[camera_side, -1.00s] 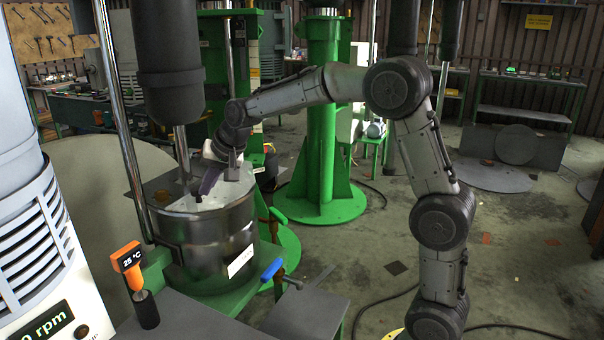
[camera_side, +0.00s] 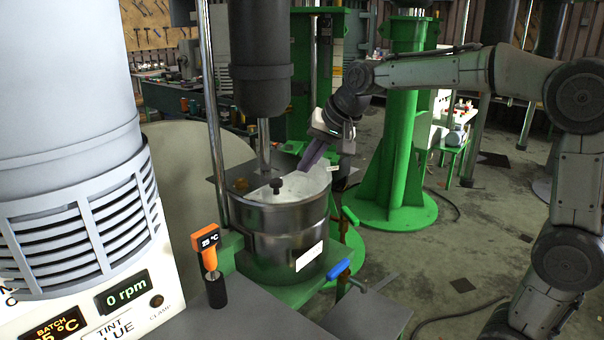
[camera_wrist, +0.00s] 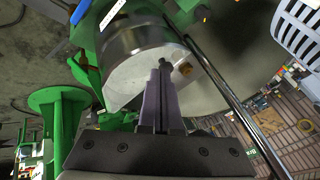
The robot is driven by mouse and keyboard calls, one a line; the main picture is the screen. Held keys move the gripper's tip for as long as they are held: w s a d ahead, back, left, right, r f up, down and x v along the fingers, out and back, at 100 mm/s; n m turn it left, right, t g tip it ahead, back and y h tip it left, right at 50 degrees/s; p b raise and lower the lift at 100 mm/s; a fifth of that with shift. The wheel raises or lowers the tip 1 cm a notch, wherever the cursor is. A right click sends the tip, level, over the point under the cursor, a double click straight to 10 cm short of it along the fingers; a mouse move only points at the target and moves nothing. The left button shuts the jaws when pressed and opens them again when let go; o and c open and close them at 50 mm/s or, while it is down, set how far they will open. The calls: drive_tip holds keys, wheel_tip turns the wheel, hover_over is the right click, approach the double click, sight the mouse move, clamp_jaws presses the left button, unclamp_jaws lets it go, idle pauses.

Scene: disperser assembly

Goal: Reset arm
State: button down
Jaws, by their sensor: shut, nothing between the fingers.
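My gripper (camera_side: 312,153) is shut and empty, with its purple fingers pointing down and left at the right rim of the steel vessel. In the wrist view the closed fingers (camera_wrist: 163,75) reach out over the vessel's pale lid (camera_wrist: 135,82). In the side view the steel vessel (camera_side: 268,240) stands upright with a white label on its front. Its light top (camera_side: 305,186) carries a dark knob (camera_side: 276,185) and a brass-coloured knob (camera_side: 240,184). Whether the fingertips touch the lid or hover above it, I cannot tell.
A dark cylinder with a shaft (camera_side: 262,140) stands over the vessel. A steel rod (camera_side: 212,130) rises at its left. An orange thermometer (camera_side: 207,245) and a white control unit (camera_side: 90,240) are in front at left. A blue handle (camera_side: 338,269) sticks out front right.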

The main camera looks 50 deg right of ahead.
drive_tip(key=s+a+r+n, duration=0.1)
drive_tip(key=s+a, duration=0.1)
drive_tip(key=s, duration=0.6)
drive_tip(key=s+a+r+n, duration=0.2)
drive_tip(key=s, duration=0.5)
drive_tip(key=s+f+n+g, duration=0.1)
drive_tip(key=s+f+n, duration=0.5)
drive_tip(key=s+f, duration=0.6)
drive_tip(key=shift+s+a+n, duration=0.15)
drive_tip(key=shift+s+n, duration=0.1)
drive_tip(key=shift+n, duration=0.05)
drive_tip(key=shift+r, duration=0.1)
